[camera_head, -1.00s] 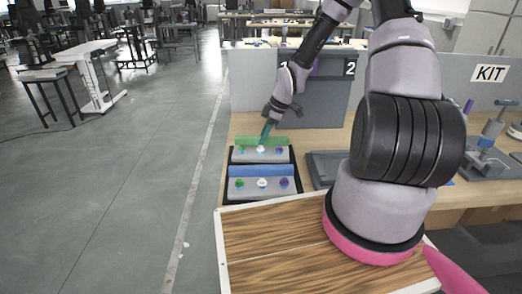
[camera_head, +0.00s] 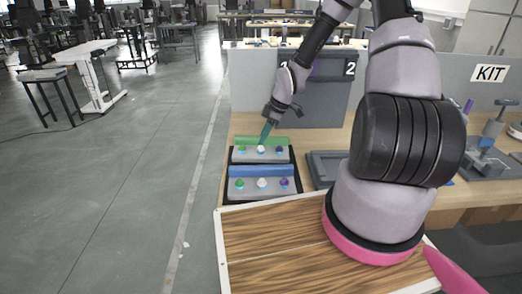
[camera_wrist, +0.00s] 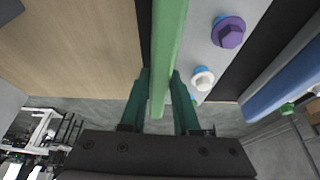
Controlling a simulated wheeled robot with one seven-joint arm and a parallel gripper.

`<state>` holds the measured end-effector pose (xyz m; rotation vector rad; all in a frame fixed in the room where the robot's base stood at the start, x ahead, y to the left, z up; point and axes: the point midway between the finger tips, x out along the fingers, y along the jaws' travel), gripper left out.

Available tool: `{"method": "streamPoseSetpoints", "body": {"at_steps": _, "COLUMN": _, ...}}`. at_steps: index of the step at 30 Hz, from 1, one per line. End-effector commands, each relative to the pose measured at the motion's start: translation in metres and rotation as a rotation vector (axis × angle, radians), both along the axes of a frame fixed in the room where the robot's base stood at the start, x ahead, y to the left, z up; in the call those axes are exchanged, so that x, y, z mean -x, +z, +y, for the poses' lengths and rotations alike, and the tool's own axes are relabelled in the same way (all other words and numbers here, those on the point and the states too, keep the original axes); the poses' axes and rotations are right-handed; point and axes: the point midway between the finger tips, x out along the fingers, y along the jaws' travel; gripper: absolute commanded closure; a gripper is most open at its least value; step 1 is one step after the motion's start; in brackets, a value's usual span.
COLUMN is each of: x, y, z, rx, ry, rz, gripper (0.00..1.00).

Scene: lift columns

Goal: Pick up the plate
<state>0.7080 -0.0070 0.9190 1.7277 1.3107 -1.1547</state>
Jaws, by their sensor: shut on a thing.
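A grey plate (camera_head: 248,156) with a green raised bar (camera_head: 280,141) along its far edge lies in a black tray on the bench; green, white and purple bolts stand on it. My gripper (camera_head: 265,135) is over this bar, reaching down from the upper right. In the wrist view the dark green fingers stand on either side of the green bar (camera_wrist: 168,45), shut on it. The purple bolt (camera_wrist: 229,33) and white bolt (camera_wrist: 203,78) show right of the bar. Whether the plate is clear of the tray cannot be told.
A second grey plate with a blue bar (camera_head: 262,171) lies just nearer in its own black tray (camera_head: 298,186). An empty grey tray (camera_head: 325,168) is to the right. A grey partition (camera_head: 250,85) stands behind. A wood-grain panel (camera_head: 275,240) is in front; open floor lies left.

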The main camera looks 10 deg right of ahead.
Motion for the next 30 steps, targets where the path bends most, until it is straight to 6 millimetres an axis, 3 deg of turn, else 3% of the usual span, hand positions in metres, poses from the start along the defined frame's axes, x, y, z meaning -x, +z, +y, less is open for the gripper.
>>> {"method": "streamPoseSetpoints", "body": {"at_steps": 19, "x": -0.001, "y": 0.005, "z": 0.000, "rx": 0.000, "ry": 0.000, "rz": -0.003, "gripper": 1.00}}
{"method": "streamPoseSetpoints", "body": {"at_steps": 23, "x": -0.002, "y": 0.022, "z": -0.001, "rx": 0.000, "ry": -0.001, "rz": -0.005, "gripper": 1.00}}
{"method": "streamPoseSetpoints", "body": {"at_steps": 30, "x": -0.002, "y": 0.069, "z": -0.001, "rx": 0.001, "ry": -0.002, "rz": -0.006, "gripper": 1.00}}
